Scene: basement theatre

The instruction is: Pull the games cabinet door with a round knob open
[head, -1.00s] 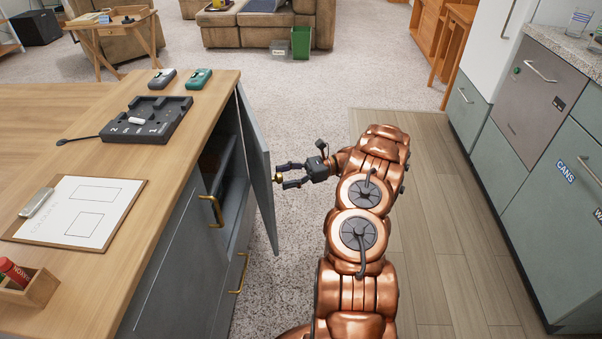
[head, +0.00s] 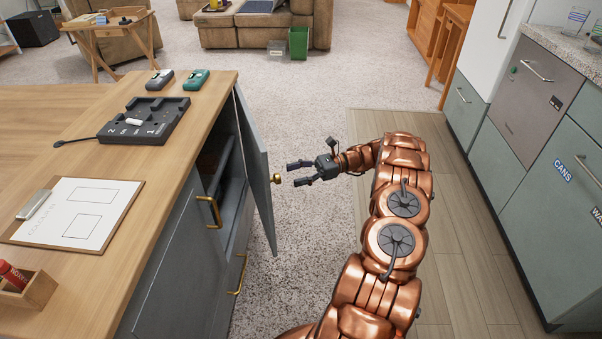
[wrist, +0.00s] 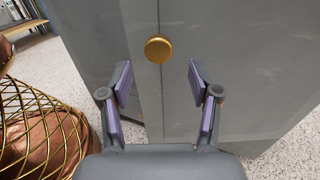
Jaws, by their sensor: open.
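The games cabinet door (head: 257,165) is a grey panel standing partly open on the near side of the wooden-topped cabinet. Its round brass knob (head: 276,178) is on the outer face. My gripper (head: 294,174) is open and empty, just right of the knob, with its fingers pointing at it. In the wrist view the knob (wrist: 158,49) is ahead of the open fingers (wrist: 160,80), centred across the gap and apart from them. The cabinet's inside is dark and only partly visible.
A brass bar handle (head: 210,211) is on a nearer cabinet front, with another (head: 239,274) lower down. The counter (head: 180,185) holds a clipboard (head: 75,212) and a dark tray (head: 146,120). Green-grey cabinets (head: 563,170) line the right. Carpet lies clear beyond the door.

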